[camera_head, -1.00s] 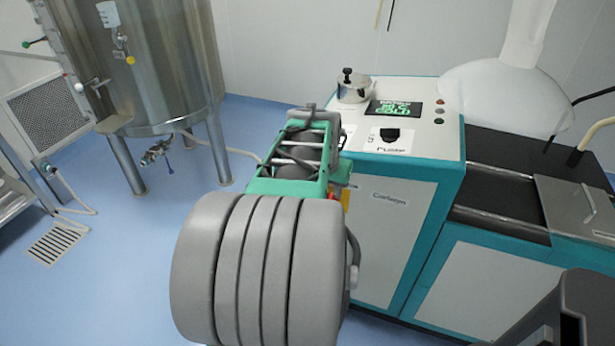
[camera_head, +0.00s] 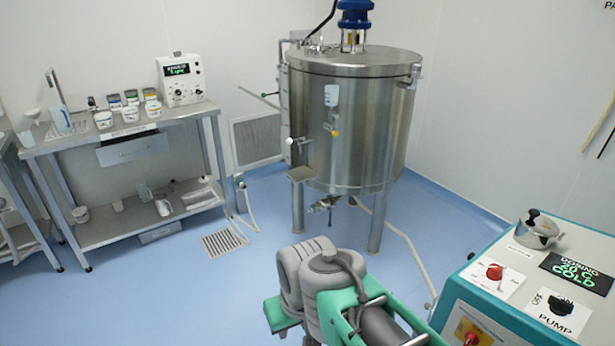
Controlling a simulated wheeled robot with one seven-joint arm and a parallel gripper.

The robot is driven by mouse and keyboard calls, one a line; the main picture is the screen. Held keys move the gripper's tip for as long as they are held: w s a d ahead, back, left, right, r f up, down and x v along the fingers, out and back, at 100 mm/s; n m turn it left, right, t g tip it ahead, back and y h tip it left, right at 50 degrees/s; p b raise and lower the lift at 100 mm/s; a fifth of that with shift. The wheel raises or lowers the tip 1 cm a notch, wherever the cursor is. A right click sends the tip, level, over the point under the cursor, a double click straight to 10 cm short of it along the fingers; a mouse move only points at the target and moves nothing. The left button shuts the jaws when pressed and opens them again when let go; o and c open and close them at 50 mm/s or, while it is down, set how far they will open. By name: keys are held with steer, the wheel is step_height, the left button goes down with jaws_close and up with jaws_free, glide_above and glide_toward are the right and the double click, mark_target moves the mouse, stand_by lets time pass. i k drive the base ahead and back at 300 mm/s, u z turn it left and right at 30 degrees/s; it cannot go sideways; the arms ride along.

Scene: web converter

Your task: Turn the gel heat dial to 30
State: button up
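A red dial (camera_head: 494,271) sits on a white plate on top of the teal and white machine (camera_head: 470,312) at the lower right. Its label is too small to read, so I cannot confirm it is the gel heat dial. The green-lit display (camera_head: 580,272) beside it appears to read "DOSING 20 C COLD". A black knob (camera_head: 562,305) marked "PUMP" is in front of the display. My grey and green arm is at the bottom centre, left of the machine. The fingers of my gripper do not show.
A steel tank (camera_head: 350,120) on legs stands at the back centre, with a hose on the floor beside it. A steel bench (camera_head: 130,133) with jars and a white control box (camera_head: 182,80) is at the left. A lidded pot (camera_head: 538,234) is behind the red dial. Blue floor (camera_head: 180,300) is open at lower left.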

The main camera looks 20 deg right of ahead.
mark_target(494, 273)
steer(key=z, duration=3.15)
